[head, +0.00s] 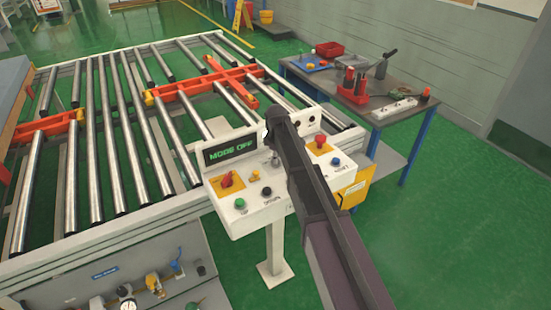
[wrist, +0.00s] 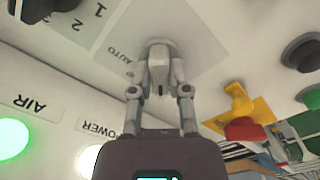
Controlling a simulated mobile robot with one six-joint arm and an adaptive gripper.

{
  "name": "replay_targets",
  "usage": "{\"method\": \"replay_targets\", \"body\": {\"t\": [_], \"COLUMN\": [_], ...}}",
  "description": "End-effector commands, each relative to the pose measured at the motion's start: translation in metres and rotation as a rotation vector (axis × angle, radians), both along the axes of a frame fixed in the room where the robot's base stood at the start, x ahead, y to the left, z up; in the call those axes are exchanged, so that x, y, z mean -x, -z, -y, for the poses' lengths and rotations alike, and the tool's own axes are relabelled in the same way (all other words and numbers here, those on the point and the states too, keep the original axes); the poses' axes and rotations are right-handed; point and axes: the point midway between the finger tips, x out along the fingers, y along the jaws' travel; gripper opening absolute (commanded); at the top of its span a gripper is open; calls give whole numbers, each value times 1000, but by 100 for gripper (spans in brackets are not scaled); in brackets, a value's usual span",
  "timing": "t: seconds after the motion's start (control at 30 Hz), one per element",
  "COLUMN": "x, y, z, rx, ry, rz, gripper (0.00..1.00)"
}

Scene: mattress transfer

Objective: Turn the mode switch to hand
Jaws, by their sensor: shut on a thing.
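The control panel (head: 243,220) stands on a post beside the roller conveyor, and its display (head: 231,149) reads "MODE OFF". My gripper (wrist: 158,55) is shut on the mode switch at the panel face in the wrist view. The fingers cover the switch, so its pointer is hidden. In the head view my dark arm crosses the right part of the panel and hides most of the gripper and the switch.
The wrist view shows lit AIR (wrist: 12,138) and POWER lamps. A workbench (head: 385,112) with tools stands behind.

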Motion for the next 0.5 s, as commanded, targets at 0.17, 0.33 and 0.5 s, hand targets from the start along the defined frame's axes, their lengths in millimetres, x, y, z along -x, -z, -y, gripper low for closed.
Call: {"method": "replay_targets", "body": {"t": [0.17,0.33,0.5], "x": [2,3,3], "y": [0,0,1], "z": [0,0,0], "rx": [0,0,1], "ry": [97,229,382], "rz": [-4,-5,-5], "gripper": [0,0,0]}}
